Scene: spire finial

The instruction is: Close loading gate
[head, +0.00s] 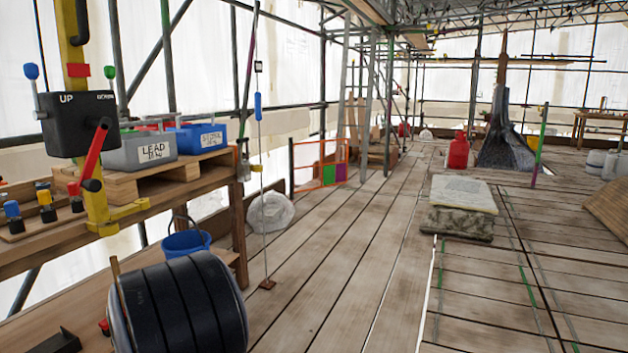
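An orange-framed barrier (341,173), which looks like the loading gate, stands at the left edge of the deck in the middle distance of the head view. My gripper is not in view.
A black roll (185,305) stands close in front, beside a bench (205,166) carrying grey and blue boxes. A control box (78,123) hangs on a yellow post. A thin hanging line (262,190) meets the deck near a blue bucket (186,243). Planks (350,260) ahead are clear; stacked slabs (460,222) lie right.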

